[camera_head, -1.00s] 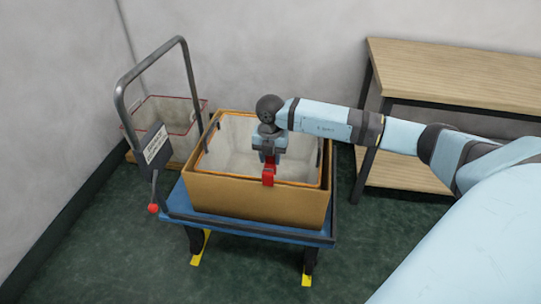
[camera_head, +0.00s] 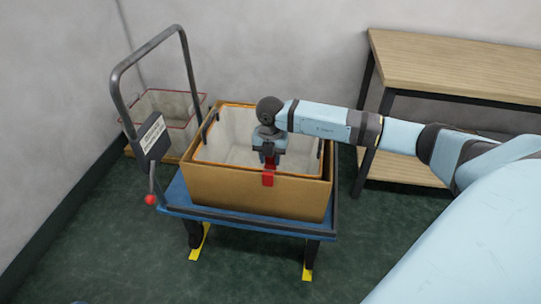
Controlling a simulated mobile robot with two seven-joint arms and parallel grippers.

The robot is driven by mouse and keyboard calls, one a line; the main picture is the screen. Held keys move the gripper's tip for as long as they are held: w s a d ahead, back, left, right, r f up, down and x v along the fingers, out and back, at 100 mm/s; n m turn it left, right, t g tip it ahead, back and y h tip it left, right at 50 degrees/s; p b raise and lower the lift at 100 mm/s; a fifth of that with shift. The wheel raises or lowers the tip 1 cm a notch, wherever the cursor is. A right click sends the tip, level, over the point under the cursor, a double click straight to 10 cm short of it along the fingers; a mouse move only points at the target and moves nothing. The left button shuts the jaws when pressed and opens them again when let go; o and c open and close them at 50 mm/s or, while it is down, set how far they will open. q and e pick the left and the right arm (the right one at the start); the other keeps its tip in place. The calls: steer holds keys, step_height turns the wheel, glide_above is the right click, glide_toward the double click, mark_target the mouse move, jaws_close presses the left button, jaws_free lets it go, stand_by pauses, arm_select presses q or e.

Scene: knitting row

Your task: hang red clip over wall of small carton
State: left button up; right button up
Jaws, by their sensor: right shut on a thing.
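The carton (camera_head: 255,198) is a tan box with an orange-edged pale inner container (camera_head: 221,150) in it. It stands on a blue cart. My right gripper (camera_head: 269,157) points down over the near wall, shut on the red clip (camera_head: 268,177). The clip's front part shows against the near rim and the outer face below it. Its back part is between the fingers, so I cannot tell whether it rests on the wall. My left gripper is out of view.
The cart (camera_head: 235,223) has a tall grey handle (camera_head: 116,88) with a sign on the left. A red-rimmed bin (camera_head: 143,107) stands behind it by the wall. A wooden shelf unit (camera_head: 455,62) stands at the right. Green floor is clear in front.

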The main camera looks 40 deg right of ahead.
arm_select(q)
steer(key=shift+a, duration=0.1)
arm_select(e)
steer(key=o, duration=1)
steer(key=shift+r, duration=0.45)
step_height(320, 180, up, 3)
steer(key=shift+r+p, duration=0.15)
steer(key=shift+p, duration=0.6)
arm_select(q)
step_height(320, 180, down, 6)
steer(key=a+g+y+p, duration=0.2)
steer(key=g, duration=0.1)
arm_select(e)
steer(key=shift+r, duration=4.75)
